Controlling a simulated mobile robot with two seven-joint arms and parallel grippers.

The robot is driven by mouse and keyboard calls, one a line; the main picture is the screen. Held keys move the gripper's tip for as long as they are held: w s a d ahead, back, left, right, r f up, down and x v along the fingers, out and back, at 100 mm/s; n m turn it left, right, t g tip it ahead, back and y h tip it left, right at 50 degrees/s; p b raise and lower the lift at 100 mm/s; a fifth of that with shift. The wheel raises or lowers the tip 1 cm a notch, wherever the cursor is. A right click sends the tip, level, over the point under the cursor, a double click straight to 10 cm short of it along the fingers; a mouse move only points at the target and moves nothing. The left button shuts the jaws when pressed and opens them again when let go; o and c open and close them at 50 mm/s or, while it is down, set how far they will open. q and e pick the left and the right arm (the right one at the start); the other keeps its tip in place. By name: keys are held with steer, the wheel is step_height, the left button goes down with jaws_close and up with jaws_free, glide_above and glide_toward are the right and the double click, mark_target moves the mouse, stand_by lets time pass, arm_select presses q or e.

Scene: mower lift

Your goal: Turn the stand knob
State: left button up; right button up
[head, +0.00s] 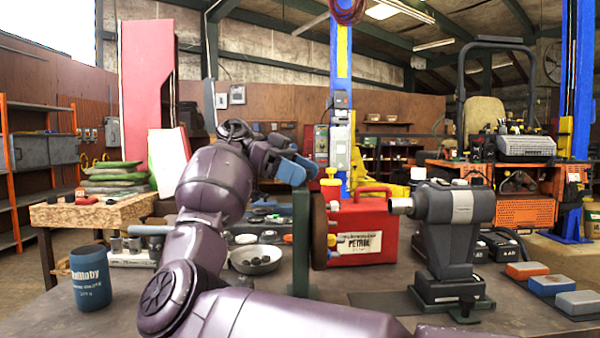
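A dark green upright stand (300,242) rises from the bench near the middle. A round brown disc (318,231), seen nearly edge-on, is at its right side. I cannot tell for sure whether this disc is the stand knob. My purple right arm reaches up from the bottom, and its gripper (295,169), with blue parts, is at the top of the stand. From this angle I cannot tell whether it touches the stand, nor whether its fingers are apart or closed. My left gripper is not in view.
A red petrol can (372,235) stands behind the disc. A grey bench machine (452,235) is to the right, with coloured blocks (552,285) beyond. A metal bowl (255,259) and a blue tub (91,277) are to the left.

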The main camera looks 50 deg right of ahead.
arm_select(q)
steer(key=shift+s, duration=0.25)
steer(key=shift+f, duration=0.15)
arm_select(e)
steer(key=shift+w+r, duration=0.1)
steer(key=shift+w, duration=0.15)
steer(key=shift+w+a+b, duration=0.2)
steer(key=shift+w+b, duration=0.25)
steer(key=shift+w, duration=0.1)
arm_select(q)
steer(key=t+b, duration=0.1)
steer(key=b, duration=0.2)
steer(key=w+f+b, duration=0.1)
steer(key=b, duration=0.3)
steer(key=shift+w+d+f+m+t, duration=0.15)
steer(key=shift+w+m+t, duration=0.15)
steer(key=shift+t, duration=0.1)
arm_select(e)
steer(key=v, duration=0.6)
steer(key=shift+f, duration=0.3)
arm_select(q)
steer(key=shift+b, duration=0.5)
arm_select(e)
steer(key=shift+r, duration=0.25)
